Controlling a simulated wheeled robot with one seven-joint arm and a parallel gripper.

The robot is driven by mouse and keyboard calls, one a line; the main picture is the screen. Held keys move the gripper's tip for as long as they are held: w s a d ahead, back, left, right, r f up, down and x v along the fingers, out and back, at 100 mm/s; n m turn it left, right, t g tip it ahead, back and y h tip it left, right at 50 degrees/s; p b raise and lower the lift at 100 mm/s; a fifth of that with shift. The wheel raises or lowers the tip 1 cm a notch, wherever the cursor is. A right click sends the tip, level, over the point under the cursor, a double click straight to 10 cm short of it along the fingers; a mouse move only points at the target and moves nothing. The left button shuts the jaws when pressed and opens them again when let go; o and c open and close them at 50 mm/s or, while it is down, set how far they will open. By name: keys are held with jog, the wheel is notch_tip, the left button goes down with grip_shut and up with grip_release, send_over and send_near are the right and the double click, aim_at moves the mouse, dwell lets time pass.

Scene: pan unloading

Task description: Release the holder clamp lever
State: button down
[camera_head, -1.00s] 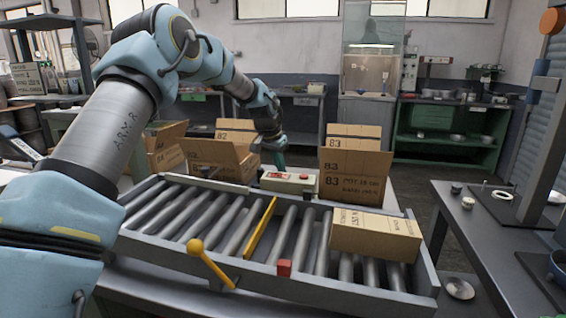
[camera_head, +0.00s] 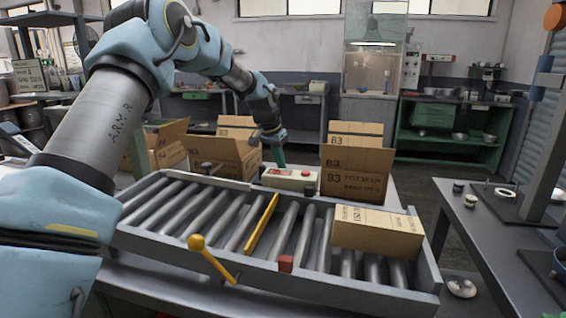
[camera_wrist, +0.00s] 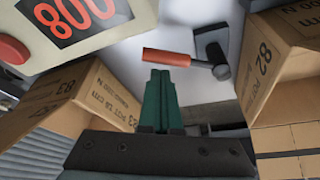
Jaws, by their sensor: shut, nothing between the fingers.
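A lever with an orange-red handle (camera_wrist: 167,57) and a dark metal pivot and bracket (camera_wrist: 212,52) shows in the wrist view. It looks like the clamp lever; I cannot make it out in the head view. My gripper (camera_wrist: 160,76) has its green fingers closed together and empty, with the tips just below the handle in the picture. I cannot tell whether they touch it. In the head view my gripper (camera_head: 280,156) points down behind the roller conveyor (camera_head: 150,233), beside the control box.
The control box (camera_head: 289,180) with a red display is close; it also shows in the wrist view (camera_wrist: 105,22). Cartons stand on both sides, one open (camera_head: 225,157) and one marked 83 (camera_head: 355,176). A yellow lever (camera_head: 212,262) and a flat carton (camera_head: 378,232) are at the conveyor.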

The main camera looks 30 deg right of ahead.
jog(key=b+v, duration=0.2)
jog(key=v, duration=0.7)
jog(key=shift+r, duration=0.35)
jog(key=shift+s+a, duration=0.1)
jog(key=shift+a, duration=0.05)
